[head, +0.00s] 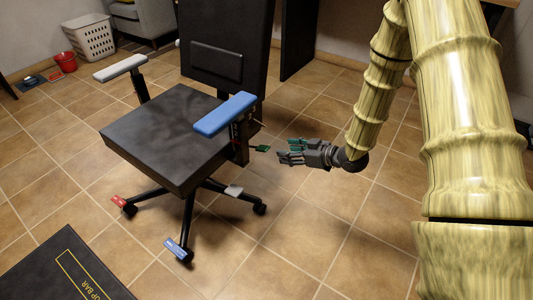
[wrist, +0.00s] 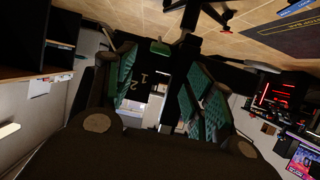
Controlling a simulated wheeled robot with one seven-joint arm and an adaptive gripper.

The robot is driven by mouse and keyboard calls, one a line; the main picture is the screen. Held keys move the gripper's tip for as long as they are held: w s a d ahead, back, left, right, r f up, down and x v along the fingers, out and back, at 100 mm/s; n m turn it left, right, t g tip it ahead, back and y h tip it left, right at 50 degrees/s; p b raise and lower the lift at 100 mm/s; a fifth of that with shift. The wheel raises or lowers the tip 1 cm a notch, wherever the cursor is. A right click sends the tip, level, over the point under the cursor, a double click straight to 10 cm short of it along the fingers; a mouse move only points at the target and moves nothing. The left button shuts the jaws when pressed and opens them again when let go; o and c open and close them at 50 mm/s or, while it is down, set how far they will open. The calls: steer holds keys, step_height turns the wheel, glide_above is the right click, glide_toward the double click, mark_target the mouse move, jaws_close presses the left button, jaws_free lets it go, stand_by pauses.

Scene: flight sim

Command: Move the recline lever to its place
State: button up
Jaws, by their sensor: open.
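The recline lever (head: 262,149) appears as a small green paddle on a thin dark stem, sticking out from the side of the office chair's seat, below the blue armrest. In the wrist view a green paddle (wrist: 160,47) shows ahead, above the gap between the fingers. My gripper (head: 287,151) is open and empty, just right of the paddle in the head view, with a small gap between them. Its green-padded fingers stand apart in the wrist view (wrist: 160,85). The office chair (head: 160,140) has a black seat and back. The lever's base is partly hidden.
The blue armrest (head: 225,113) overhangs the lever area. The chair's wheeled legs carry red, blue and pale tabs. A white basket (head: 90,38) and red bucket (head: 66,62) stand at the back. Tiled floor (head: 300,240) is clear in front.

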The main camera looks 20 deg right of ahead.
mark_target(268, 149)
steer(key=b+x, duration=0.3)
steer(key=x, duration=0.5)
steer(key=shift+w+a+f, duration=0.15)
steer(key=shift+f, duration=0.15)
steer(key=shift+b+x, duration=0.4)
steer(key=shift+x, duration=0.5)
steer(key=shift+r, duration=0.15)
steer(key=shift+c, duration=0.4)
jaws_close()
